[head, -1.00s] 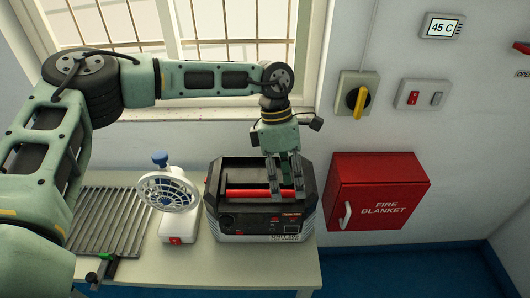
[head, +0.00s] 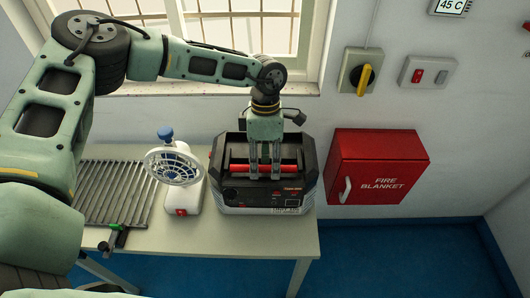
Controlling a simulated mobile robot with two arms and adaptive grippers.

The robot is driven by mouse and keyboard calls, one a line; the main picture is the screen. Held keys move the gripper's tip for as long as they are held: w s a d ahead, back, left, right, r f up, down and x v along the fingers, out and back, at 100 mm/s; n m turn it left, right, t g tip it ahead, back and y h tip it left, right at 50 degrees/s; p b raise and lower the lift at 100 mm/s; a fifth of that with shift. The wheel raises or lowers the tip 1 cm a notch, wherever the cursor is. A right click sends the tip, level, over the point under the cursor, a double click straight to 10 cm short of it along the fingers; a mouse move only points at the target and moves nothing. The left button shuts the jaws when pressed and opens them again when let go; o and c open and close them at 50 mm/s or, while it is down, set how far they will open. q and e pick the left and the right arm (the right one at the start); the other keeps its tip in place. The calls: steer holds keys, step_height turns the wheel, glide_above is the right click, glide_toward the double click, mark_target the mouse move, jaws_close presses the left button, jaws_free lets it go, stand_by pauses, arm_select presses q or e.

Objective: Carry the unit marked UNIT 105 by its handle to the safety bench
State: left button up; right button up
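The unit (head: 262,196) is a black and grey box with a red bar handle (head: 238,168) across its open top. It stands on the pale table. A small label on its lower front looks like a unit number but is too small to read surely. My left gripper (head: 265,177) points down over the middle of the handle. Its two fingers stand apart, side by side along the bar, with red showing between them. The unit rests on the table. My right gripper is not in view. I cannot make out a safety bench.
A small white fan (head: 181,190) stands close left of the unit. A ribbed metal rack (head: 115,190) and a green-black clamp (head: 115,238) are further left on the table (head: 240,238). A red fire blanket box (head: 377,168) hangs on the wall to the right. Blue floor is clear below.

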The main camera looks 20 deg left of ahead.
arm_select(q)
jaws_close()
steer(key=c, duration=0.7)
jaws_free()
steer(key=shift+r, duration=0.1)
steer(key=shift+c, duration=1.4)
